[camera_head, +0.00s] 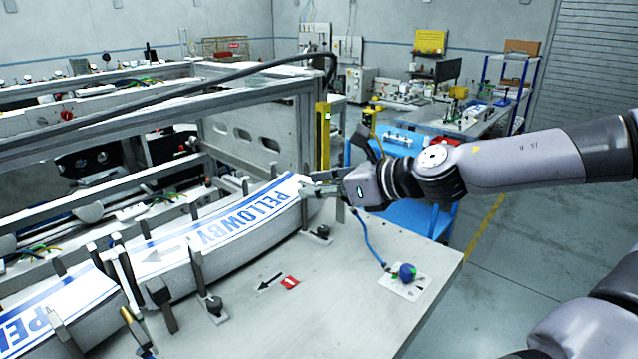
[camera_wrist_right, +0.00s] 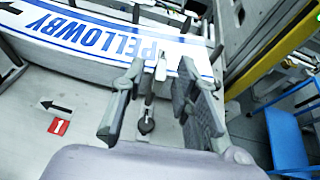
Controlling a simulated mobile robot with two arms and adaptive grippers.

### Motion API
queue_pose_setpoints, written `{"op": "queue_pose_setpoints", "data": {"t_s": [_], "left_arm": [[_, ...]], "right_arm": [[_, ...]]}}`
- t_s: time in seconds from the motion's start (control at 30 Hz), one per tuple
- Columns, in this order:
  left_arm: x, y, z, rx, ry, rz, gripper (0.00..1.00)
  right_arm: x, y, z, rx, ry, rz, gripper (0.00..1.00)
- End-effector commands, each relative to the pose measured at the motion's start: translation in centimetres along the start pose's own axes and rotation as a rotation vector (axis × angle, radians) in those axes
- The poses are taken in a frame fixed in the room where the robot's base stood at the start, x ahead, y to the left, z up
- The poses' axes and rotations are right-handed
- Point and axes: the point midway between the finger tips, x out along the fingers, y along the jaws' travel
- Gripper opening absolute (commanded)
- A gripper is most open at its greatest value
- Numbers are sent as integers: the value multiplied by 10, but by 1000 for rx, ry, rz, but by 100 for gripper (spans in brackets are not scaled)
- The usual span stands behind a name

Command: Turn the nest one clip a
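A curved stack of PELLOWBY labels (camera_head: 225,230), white with blue print, lies in the rail on the grey table; it also shows in the right wrist view (camera_wrist_right: 105,42). Clips with upright posts and black knobs stand along its front edge, one near the middle (camera_head: 205,285) and one by the right end (camera_head: 318,234). My right gripper (camera_head: 312,188) is at the right end of the stack. In the wrist view, its fingers (camera_wrist_right: 163,100) are apart, with the end clip's post and black knob (camera_wrist_right: 146,125) showing between them. Contact cannot be told. My left gripper is not in view.
A red tag marked 1 (camera_head: 290,282) and a black arrow pointing left lie on the table (camera_head: 330,310). A blue knob (camera_head: 407,272) with a cable sits near the right edge. A metal frame (camera_head: 180,105) runs behind the stack. A blue cart (camera_head: 420,215) stands beyond the table.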

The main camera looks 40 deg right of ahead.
Motion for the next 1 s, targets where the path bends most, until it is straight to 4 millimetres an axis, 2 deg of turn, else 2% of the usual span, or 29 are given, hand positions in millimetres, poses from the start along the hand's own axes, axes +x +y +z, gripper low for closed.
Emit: {"op": "queue_pose_setpoints", "data": {"t_s": [0.23, 0.67, 1.0], "left_arm": [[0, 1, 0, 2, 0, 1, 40], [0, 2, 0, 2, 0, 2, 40], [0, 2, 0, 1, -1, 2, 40]], "right_arm": [[0, 0, 0, -1, 0, 0, 28], [0, 0, 0, -1, 0, 1, 0], [0, 0, 0, -1, 0, 0, 0]]}}
